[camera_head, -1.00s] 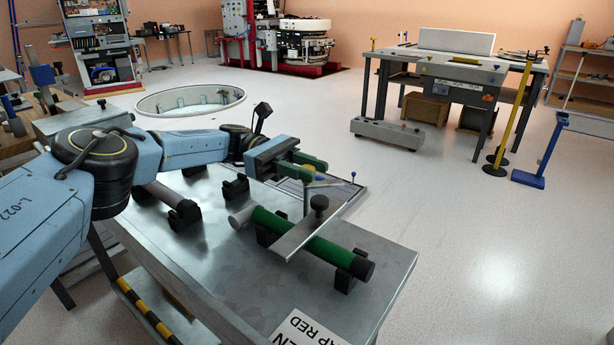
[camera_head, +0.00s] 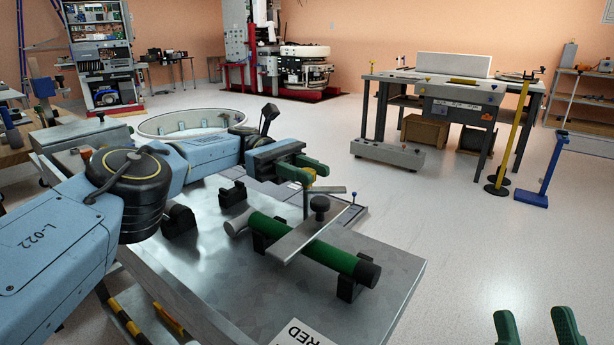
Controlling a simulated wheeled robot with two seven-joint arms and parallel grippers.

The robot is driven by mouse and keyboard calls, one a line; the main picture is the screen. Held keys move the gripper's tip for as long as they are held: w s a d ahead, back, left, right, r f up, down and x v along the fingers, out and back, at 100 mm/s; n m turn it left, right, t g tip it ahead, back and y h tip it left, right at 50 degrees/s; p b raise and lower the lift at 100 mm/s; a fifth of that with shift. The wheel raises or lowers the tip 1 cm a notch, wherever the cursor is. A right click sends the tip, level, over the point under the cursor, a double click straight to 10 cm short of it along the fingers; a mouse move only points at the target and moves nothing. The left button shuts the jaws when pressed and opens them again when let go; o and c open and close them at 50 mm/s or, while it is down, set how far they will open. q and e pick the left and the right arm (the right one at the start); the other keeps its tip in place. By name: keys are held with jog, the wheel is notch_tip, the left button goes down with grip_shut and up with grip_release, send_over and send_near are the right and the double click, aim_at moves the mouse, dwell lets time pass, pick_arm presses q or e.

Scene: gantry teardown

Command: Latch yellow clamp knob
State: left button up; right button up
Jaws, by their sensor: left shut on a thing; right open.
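My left gripper (camera_head: 312,174) reaches over the back of the metal bench with its green fingers shut on a small yellow knob (camera_head: 322,171). Only a bit of the yellow shows, as the fingers hide most of it. A thin grey clamp bar (camera_head: 328,189) lies just below the knob, with an upright post under the fingers. Whether the bar touches anything else cannot be told. My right gripper (camera_head: 537,328) is at the bottom right, its two green fingers apart and empty, cut by the picture edge.
A green cylinder (camera_head: 326,253) lies in black cradles on the bench (camera_head: 397,282), with a flat metal clamp plate (camera_head: 297,241) and black knob (camera_head: 320,205) across it. A blue stand (camera_head: 541,170) and a table (camera_head: 452,82) stand further right.

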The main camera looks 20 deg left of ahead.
pick_arm(q)
jog(key=shift+f, duration=0.15)
dwell(0.3)
jog(key=o, duration=1)
jog(key=shift+c, duration=0.2)
